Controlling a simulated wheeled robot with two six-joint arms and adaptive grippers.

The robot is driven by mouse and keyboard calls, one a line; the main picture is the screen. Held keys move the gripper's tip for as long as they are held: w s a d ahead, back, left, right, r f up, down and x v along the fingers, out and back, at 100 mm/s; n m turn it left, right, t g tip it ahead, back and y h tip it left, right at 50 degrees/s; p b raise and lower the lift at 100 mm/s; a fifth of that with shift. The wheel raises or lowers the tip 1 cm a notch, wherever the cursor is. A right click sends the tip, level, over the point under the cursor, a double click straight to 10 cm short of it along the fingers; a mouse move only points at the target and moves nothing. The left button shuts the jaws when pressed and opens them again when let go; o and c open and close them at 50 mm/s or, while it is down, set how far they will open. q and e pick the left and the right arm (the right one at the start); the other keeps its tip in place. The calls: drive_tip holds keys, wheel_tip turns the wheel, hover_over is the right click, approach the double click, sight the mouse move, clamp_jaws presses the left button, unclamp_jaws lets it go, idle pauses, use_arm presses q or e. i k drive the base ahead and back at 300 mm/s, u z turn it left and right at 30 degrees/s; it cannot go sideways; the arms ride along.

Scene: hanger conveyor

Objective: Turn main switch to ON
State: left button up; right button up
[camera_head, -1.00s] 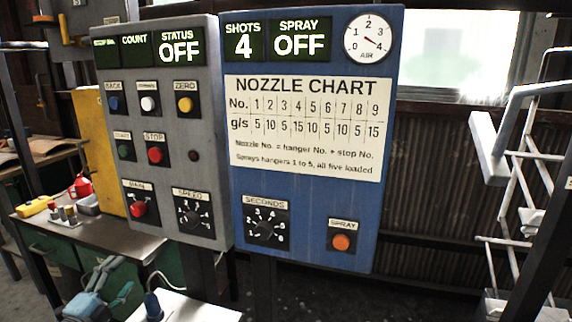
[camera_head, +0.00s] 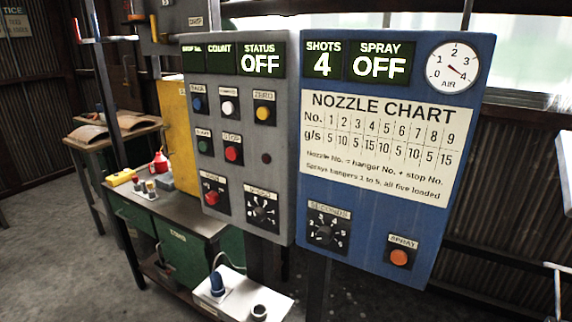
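The main switch (camera_head: 211,197) is a red knob on a black plate, low on the left of the grey control panel (camera_head: 278,140). Its label is blurred, and I cannot read which way the knob points. The status display (camera_head: 261,62) at the top of the grey panel reads OFF. The stop sequence and count displays beside it are dark. Neither of my grippers is in view.
A blue panel (camera_head: 390,215) with the nozzle chart stands right of the grey one; its spray display (camera_head: 380,66) reads OFF. A bench (camera_head: 188,212) with a red can stands behind left. A white box (camera_head: 240,292) with a blue knob is below. Floor shows at left.

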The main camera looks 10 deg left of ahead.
sight(212, 198)
drive_tip(key=u, duration=0.35)
drive_tip(key=k, duration=0.3)
drive_tip(key=z, duration=0.9)
drive_tip(key=i, duration=0.85)
drive_tip(key=u, duration=0.9)
drive_tip(key=i, duration=0.5)
drive_tip(key=u, duration=0.5)
